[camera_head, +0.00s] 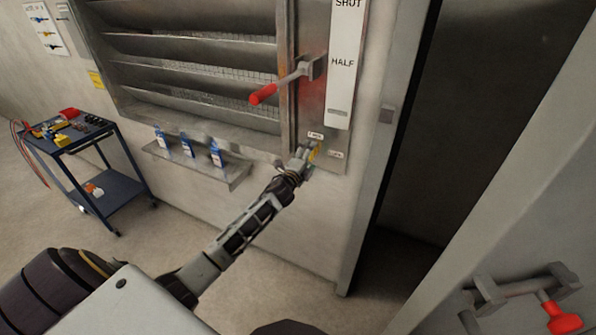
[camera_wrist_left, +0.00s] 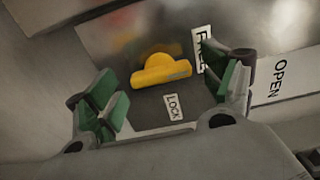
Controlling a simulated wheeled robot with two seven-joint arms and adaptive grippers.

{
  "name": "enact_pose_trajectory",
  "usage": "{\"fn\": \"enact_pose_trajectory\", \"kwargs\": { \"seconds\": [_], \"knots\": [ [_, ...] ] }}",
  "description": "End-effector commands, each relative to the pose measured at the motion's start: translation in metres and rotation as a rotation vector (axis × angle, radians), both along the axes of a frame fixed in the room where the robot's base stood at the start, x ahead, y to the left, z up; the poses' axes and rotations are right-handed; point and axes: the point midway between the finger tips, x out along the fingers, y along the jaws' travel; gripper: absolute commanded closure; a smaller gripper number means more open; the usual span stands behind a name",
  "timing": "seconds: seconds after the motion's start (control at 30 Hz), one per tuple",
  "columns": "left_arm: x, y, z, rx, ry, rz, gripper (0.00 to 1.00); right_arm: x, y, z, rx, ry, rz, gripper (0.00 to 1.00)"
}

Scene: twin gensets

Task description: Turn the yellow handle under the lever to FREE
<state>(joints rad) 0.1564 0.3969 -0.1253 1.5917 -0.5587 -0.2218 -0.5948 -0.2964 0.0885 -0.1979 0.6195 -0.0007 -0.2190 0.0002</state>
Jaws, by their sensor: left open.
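The yellow handle (camera_wrist_left: 160,70) is on a metal plate in the left wrist view, between the FREE label (camera_wrist_left: 203,50) and the LOCK label (camera_wrist_left: 172,106). In the head view only a bit of the yellow handle (camera_head: 314,154) shows beside my gripper. My left gripper (camera_head: 306,154) is at the plate below the lever. In the left wrist view its green-padded fingers (camera_wrist_left: 172,97) are apart, one on each side of the handle; no contact is visible. The lever (camera_head: 285,86) with a red grip sticks out above, beside a scale marked SHUT and HALF. My right gripper is not in view.
A narrow shelf (camera_head: 238,177) with several blue-and-white bottles is left of my gripper, under the louvres (camera_head: 190,46). A blue cart (camera_head: 112,187) with tools stands at the left. A door with a red-handled latch (camera_head: 563,318) is at the lower right.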

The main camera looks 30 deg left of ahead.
Motion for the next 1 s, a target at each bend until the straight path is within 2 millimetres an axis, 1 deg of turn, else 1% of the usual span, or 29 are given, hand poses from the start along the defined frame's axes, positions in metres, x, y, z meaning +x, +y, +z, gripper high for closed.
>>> {"fn": "enact_pose_trajectory", "kwargs": {
  "seconds": [0.1,1.0],
  "knots": [
    [-0.01,-0.001,-0.001,0.0,0.001,-0.001,0.18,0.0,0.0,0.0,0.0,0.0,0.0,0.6],
    [-0.083,-0.005,-0.001,-0.001,0.001,-0.001,0.18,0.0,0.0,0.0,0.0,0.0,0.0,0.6]
  ]
}}
